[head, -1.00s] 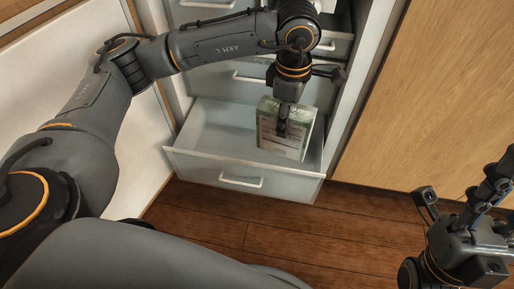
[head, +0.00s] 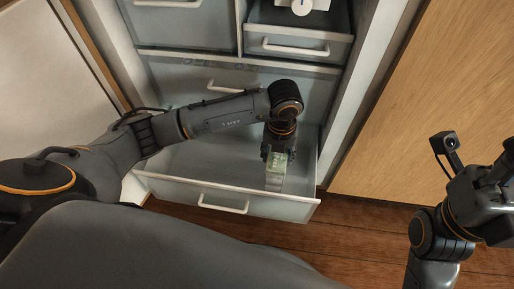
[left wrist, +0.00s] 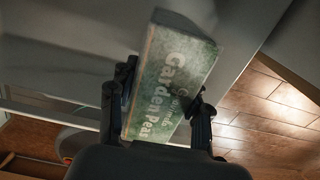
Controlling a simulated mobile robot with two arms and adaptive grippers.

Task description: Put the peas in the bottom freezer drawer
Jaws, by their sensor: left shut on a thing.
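The peas are a green and white box (head: 275,172), and its "Garden Peas" lettering (left wrist: 170,85) shows in the left wrist view. My left gripper (head: 276,155) is shut on the box and points down with it inside the open bottom freezer drawer (head: 185,160). I cannot tell whether the box touches the drawer floor. In the left wrist view the fingers (left wrist: 160,112) stand on either side of the box. My right gripper's fingers are not clearly in view; only part of the right arm shows at the right edge.
Closed drawers with white handles (head: 225,87) stand above the open one. A wooden panel (head: 425,110) is at the right, and a white door panel (head: 50,90) is at the left. The wooden floor (head: 345,235) in front is clear.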

